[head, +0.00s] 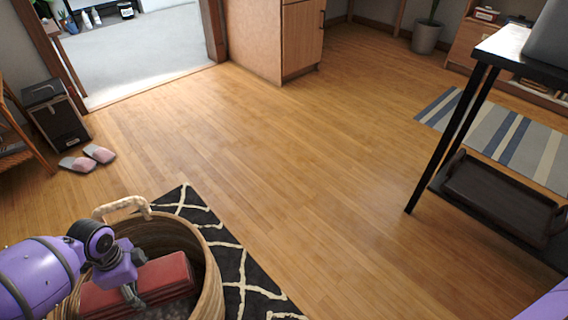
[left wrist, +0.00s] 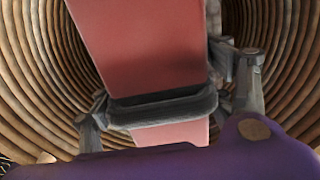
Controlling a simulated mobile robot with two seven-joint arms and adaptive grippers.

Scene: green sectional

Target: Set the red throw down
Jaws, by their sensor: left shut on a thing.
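The red throw (head: 168,272) is a folded red block inside a round woven basket (head: 213,288) at the lower left of the head view. My left gripper (head: 135,284) reaches down into the basket and is shut on the throw. In the left wrist view the throw (left wrist: 145,40) runs between the fingers, with the basket's ribbed wall (left wrist: 40,75) on both sides. Whether the throw touches the basket's bottom is hard to tell. My right gripper is out of view; only a bit of purple arm shows at the lower right corner.
The basket stands by a black and white patterned rug (head: 240,265). Pink slippers (head: 88,158) and a dark box (head: 57,115) are at the left. A black-legged table (head: 480,80) stands at the right, with a dark tray (head: 497,195) below. The wood floor between is clear.

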